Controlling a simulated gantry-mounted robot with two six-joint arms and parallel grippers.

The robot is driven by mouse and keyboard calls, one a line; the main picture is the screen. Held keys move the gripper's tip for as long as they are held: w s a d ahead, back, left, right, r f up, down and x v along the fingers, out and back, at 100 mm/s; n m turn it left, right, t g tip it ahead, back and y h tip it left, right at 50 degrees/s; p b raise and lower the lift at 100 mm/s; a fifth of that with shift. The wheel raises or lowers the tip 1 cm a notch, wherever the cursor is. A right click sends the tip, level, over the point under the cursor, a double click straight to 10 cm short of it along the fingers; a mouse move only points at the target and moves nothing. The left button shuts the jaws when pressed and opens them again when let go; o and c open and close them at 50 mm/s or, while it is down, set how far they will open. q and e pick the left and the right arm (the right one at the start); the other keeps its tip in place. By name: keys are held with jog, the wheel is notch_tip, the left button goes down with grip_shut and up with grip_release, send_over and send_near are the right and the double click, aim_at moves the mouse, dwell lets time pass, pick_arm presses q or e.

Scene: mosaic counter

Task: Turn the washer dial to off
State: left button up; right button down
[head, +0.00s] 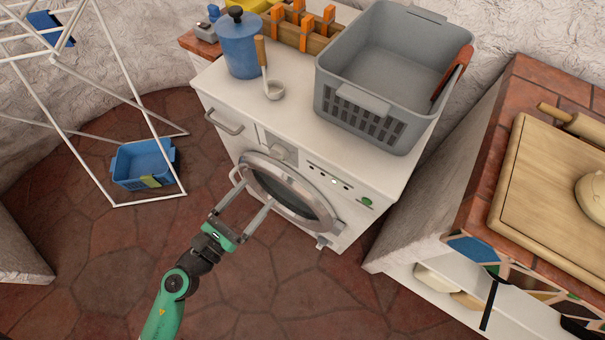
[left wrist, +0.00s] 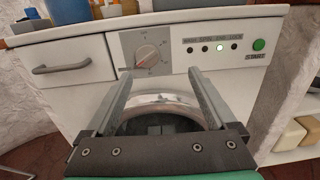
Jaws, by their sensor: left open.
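The white washer (head: 222,85) stands against the back wall with its round door (head: 290,190) facing me. Its dial (head: 281,152) is a pale knob on a grey panel, left of the indicator lights. In the left wrist view the dial (left wrist: 147,57) shows a reddish pointer mark, and small printed labels around it are too small to read. My left gripper (head: 254,190) is open and empty in front of the door, below the dial. In the left wrist view its fingers (left wrist: 158,78) are spread wide, with the dial beyond them and apart from them. My right gripper is out of view.
A grey basket (head: 365,105), a blue canister (head: 240,45) and a ladle (head: 274,90) stand on the washer top. A green start button (left wrist: 259,44) is right of the lit indicator. A drying rack (head: 150,200) stands left. The brick-topped counter (head: 480,200) is at right.

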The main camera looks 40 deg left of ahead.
aim_at(278, 155)
pick_arm(q)
jog(key=w+a, duration=0.1)
jog(key=w, duration=0.2)
jog(key=w+a+p, duration=0.1)
jog(key=w, duration=0.3)
jog(key=w+a+p, duration=0.1)
jog(key=w, duration=0.3)
jog(key=shift+a+f, duration=0.1)
jog(key=shift+f, duration=0.25)
jog(key=shift+n, duration=0.3)
jog(key=c, duration=1.4)
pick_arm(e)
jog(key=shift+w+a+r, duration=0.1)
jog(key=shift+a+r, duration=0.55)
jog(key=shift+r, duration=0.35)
